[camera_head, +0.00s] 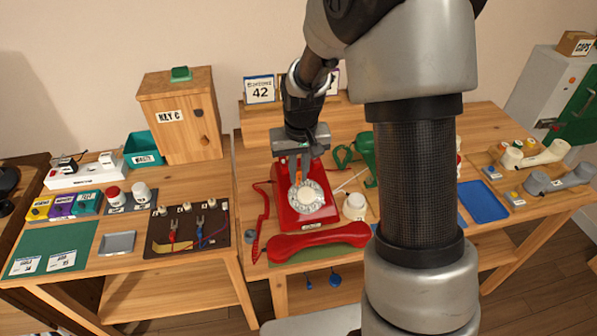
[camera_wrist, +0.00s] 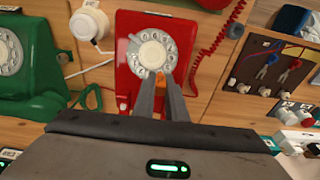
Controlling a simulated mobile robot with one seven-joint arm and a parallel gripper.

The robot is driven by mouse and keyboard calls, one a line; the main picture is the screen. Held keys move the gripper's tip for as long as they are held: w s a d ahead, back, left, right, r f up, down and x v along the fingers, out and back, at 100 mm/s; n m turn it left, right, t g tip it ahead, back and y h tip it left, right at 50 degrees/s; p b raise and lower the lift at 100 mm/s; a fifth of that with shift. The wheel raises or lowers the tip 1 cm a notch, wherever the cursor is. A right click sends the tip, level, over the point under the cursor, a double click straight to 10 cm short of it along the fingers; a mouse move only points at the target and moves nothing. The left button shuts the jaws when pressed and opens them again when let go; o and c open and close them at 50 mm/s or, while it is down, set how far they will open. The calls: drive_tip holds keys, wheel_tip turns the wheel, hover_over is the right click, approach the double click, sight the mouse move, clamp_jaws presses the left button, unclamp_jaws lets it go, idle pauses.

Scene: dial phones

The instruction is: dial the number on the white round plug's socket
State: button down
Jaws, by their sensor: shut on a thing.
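A red rotary phone (camera_head: 290,212) stands on the middle table, its white dial (camera_head: 307,196) facing up; the dial also shows in the wrist view (camera_wrist: 152,53). The red handset (camera_head: 318,241) lies off the phone in front of it. My gripper (camera_head: 300,176) is over the dial; in the wrist view its fingertips (camera_wrist: 161,80) are at the dial's rim, closed around a small orange piece (camera_wrist: 150,102), mostly hidden. Whether it touches the dial is unclear. A white round item with a cable (camera_wrist: 90,24) lies beside the phone; I cannot tell whether it is the plug. No socket number is readable.
A green phone (camera_wrist: 25,60) stands beside the red one. A dark board (camera_head: 187,230) with plugs and coloured wires, a white power strip (camera_head: 85,175) and a KEY C cabinet (camera_head: 180,115) are at left. My arm hides part of the right side.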

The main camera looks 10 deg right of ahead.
drive_tip(key=shift+w+f, duration=0.15)
drive_tip(key=shift+f, duration=0.25)
drive_tip(key=shift+d, duration=0.15)
idle(0.4)
drive_tip(key=shift+w+d+r, duration=0.1)
drive_tip(key=shift+w+d, duration=0.1)
drive_tip(key=shift+d, duration=0.35)
drive_tip(key=shift+d, duration=0.65)
drive_tip(key=shift+s+d, duration=0.2)
drive_tip(key=shift+d, duration=0.25)
drive_tip(key=shift+b, duration=0.3)
